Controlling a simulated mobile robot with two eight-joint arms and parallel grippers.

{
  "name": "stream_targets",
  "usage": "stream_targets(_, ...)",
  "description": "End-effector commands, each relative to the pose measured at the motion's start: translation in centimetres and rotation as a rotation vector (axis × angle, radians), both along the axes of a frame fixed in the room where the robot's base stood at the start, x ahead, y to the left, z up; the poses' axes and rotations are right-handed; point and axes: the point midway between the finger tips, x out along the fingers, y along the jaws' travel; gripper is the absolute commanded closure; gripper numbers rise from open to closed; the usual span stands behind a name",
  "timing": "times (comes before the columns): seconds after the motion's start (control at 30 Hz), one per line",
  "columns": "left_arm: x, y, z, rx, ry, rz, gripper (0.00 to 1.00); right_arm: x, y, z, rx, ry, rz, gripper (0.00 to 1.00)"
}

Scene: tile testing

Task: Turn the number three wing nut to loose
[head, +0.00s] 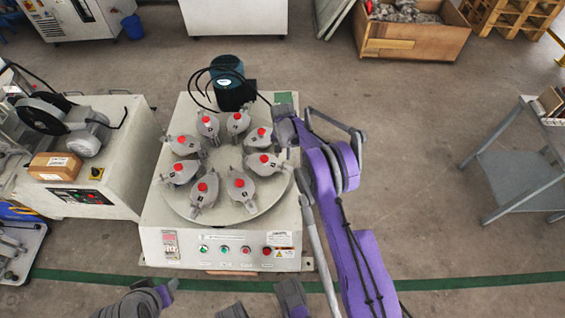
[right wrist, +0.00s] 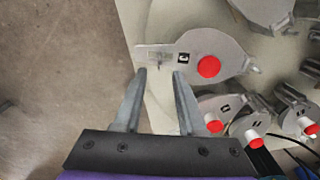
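Several grey clamp-like units with red caps stand in a ring on the round plate (head: 228,213) of a white machine. In the right wrist view the nearest unit (right wrist: 225,45) has a red cap, a flat outer tab (right wrist: 150,53) and a small black number label, too small to read surely. A small metal piece, possibly the wing nut (right wrist: 167,57), sits on the tab beside the label. My right gripper (right wrist: 160,72) is open, its fingertips apart at the tab's near edge, with nothing held between them. In the head view its fingers are hidden. My left gripper is not clearly seen.
A blue-green motor (head: 230,84) with black cables stands behind the plate. Buttons line the machine's front panel (head: 222,249). Another machine with a cardboard box (head: 56,166) stands left. A grey table (head: 520,165) is at right, with open floor between.

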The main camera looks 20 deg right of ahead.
Motion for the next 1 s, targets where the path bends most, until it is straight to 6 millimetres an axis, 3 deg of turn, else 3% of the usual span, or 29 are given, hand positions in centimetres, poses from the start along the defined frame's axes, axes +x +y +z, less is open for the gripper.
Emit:
stream_targets(0.1,0.0,0.0,-0.5,0.0,0.002,0.0,0.5,0.0,0.0,-2.6,0.0,0.0,0.001,0.6)
stream_targets(0.3,0.1,0.0,-1.0,0.0,0.003,0.0,0.5,0.0,0.0,-5.4,0.0,0.0,0.001,0.6)
stream_targets(0.73,0.1,0.0,-1.1,0.0,0.004,0.0,0.5,0.0,0.0,-6.4,-0.001,-0.001,0.001,0.6)
stream_targets(0.97,0.1,0.0,-1.1,0.0,0.004,0.0,0.5,0.0,0.0,-6.3,-0.001,-0.001,0.001,1.0)
stream_targets(1.0,0.1,0.0,-1.1,0.0,0.004,0.0,0.5,0.0,0.0,-6.3,-0.001,-0.001,0.001,1.0)
